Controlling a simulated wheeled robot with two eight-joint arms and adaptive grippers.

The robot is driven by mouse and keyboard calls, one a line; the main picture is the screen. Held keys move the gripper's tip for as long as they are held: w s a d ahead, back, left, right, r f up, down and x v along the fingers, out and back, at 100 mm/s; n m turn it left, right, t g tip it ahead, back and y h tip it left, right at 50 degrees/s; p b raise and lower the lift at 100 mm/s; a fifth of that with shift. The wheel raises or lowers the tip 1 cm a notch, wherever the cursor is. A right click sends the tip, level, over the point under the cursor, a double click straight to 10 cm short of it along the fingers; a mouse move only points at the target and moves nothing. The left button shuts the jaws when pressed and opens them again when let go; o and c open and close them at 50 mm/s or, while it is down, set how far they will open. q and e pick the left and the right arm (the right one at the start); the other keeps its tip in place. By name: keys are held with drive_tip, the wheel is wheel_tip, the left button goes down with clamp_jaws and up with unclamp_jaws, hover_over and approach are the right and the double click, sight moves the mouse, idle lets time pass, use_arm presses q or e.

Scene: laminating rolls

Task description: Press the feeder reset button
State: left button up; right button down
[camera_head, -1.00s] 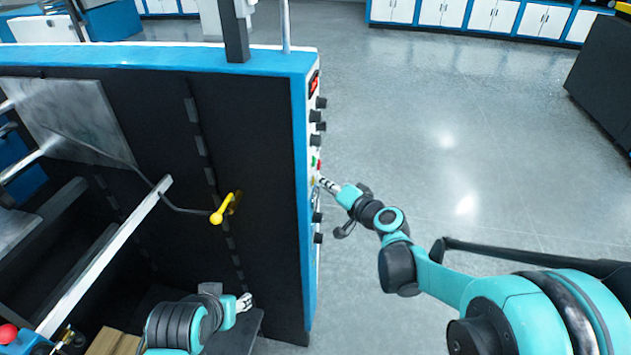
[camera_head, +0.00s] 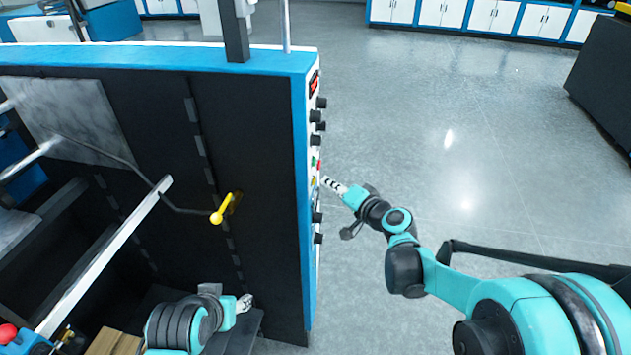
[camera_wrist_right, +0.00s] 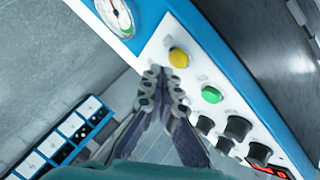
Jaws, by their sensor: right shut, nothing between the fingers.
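The machine's control panel (camera_head: 313,200) is seen nearly edge-on in the head view and face-on in the right wrist view (camera_wrist_right: 190,50). It carries a yellow button (camera_wrist_right: 179,57) and a green button (camera_wrist_right: 212,94); which is the feeder reset is not readable. The yellow button also shows in the head view (camera_head: 313,182). My right gripper (camera_head: 325,181) is shut and empty, its tips a little off the panel, level with the yellow button. In the wrist view its tips (camera_wrist_right: 161,70) appear just beside that button. My left gripper (camera_head: 244,303) is low by the machine, its opening unclear.
Several black knobs (camera_wrist_right: 238,128) and a red display (camera_wrist_right: 259,153) sit along the panel, with a round gauge (camera_wrist_right: 115,15) at the other end. A yellow-handled lever (camera_head: 217,216) is on the machine's dark side. Open floor (camera_head: 450,130) lies right of the panel.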

drive_tip(key=shift+d, duration=0.1)
drive_tip(key=d, duration=0.2)
drive_tip(key=s+d, duration=0.1)
drive_tip(key=d, duration=0.1)
drive_tip(key=shift+d, duration=0.35)
idle(0.6)
drive_tip(key=s+d+f+n+g+h+b, duration=0.1)
drive_tip(key=s+d+f+g+h+b, duration=0.1)
drive_tip(key=s, duration=0.7)
drive_tip(key=s+d+f+n+g+h+b, duration=0.2)
drive_tip(key=s+f, duration=0.4)
drive_tip(key=s, duration=0.4)
drive_tip(key=s+d+f+n+g+h+b, duration=0.2)
drive_tip(key=s+d+f+h, duration=0.2)
drive_tip(key=s, duration=0.5)
drive_tip(key=shift+s+d+f, duration=0.2)
drive_tip(key=shift+d+f, duration=0.1)
drive_tip(key=shift+f, duration=0.15)
